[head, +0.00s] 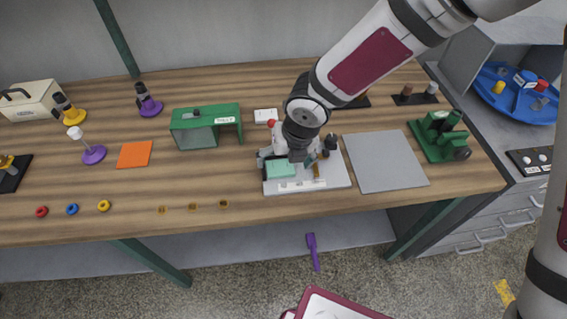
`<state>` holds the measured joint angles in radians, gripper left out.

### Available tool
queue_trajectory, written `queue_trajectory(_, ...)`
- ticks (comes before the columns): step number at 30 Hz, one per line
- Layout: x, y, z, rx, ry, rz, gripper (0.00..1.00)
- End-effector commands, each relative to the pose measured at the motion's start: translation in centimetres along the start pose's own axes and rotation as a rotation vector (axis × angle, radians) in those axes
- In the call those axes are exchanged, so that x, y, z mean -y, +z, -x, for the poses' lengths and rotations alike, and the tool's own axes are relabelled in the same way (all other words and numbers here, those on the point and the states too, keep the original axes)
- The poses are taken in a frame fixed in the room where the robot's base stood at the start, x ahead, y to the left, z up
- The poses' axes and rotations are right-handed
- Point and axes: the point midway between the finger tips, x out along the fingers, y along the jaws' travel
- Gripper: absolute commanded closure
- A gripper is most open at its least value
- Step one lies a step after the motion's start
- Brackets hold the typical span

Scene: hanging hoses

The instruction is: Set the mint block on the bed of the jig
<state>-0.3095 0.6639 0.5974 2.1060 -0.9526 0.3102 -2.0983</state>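The mint block (282,170) shows at the left part of the jig (332,180), a pale grey plate with a white labelled strip along its front. I cannot tell whether the block rests on the bed or is held just above it. My gripper (288,160) points down right over the block, at its back edge. The fingers are small and partly hidden by the wrist, so I cannot tell whether they touch the block. A dark knob and an orange-brown part stand on the jig to the right of the gripper.
A green open-fronted housing (207,125) stands left of the jig. A bare grey plate (386,161) lies right of it, then a green machine (440,136). An orange square (134,154) and small coloured rings lie at the left. The table's front edge is close to the jig.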

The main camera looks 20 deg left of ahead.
Motion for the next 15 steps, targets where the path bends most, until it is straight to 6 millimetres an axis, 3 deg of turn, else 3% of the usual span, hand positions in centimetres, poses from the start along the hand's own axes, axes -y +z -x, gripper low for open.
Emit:
queue_trajectory(6,0.0,0.0,-2.4,-0.001,0.0,0.001,0.16)
queue_trajectory(15,0.0,0.0,-2.8,0.0,0.0,0.0,0.16)
